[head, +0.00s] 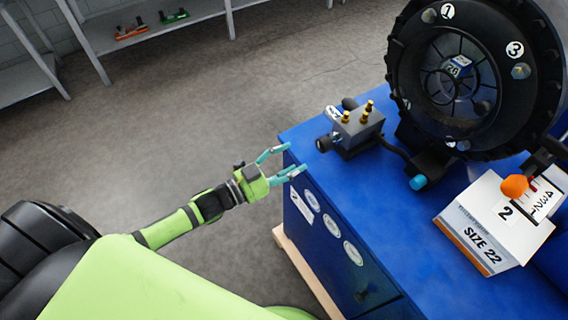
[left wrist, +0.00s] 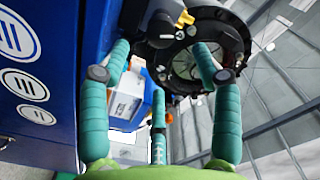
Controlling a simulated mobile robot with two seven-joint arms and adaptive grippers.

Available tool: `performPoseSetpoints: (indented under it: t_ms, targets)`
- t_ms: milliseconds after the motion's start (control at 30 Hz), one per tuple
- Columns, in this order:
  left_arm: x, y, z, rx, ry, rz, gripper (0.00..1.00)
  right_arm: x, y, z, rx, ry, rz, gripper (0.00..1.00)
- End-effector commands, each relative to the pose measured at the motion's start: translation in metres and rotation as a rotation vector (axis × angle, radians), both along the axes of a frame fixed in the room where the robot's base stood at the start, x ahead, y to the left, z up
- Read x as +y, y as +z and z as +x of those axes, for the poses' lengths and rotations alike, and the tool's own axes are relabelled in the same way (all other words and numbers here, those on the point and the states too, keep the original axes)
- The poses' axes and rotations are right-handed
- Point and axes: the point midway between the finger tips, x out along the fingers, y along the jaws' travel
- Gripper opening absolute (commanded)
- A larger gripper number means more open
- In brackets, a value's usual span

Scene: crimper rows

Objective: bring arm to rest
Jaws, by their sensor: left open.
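My left gripper (head: 290,163) is open, its teal fingers spread and empty. It hovers in the head view just left of the blue bench's near left edge. In the left wrist view the spread fingers (left wrist: 158,100) show with nothing between them, and the blue bench side (left wrist: 50,125) is close on the left. The left arm (head: 165,228) reaches in from the lower left. My right gripper is not in view.
Shelves (head: 150,22) stand at the back left. Floor (head: 220,95) between is clear.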

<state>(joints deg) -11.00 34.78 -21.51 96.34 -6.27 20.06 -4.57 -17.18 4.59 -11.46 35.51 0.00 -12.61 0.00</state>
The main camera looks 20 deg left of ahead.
Motion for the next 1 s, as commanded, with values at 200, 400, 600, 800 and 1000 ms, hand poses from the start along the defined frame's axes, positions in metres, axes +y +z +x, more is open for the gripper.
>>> performPoseSetpoints:
  t_ms: [200, 400, 600, 800, 1000]
  targets:
    - [0.008, 0.001, -0.012, -0.001, -0.001, 0.000, 0.64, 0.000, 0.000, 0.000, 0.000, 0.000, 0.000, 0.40]
    - [0.008, 0.001, -0.013, -0.002, -0.001, 0.000, 0.64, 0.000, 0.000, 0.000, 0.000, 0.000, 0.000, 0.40]
    - [0.008, 0.001, -0.013, -0.002, -0.001, 0.000, 0.64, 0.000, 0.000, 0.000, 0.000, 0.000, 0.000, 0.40]
    - [0.012, -0.009, -0.012, 0.019, 0.016, 0.001, 0.64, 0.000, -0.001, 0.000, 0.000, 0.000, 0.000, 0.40]
    - [0.047, -0.100, -0.017, 0.235, 0.181, 0.014, 0.64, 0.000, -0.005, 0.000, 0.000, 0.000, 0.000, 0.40]
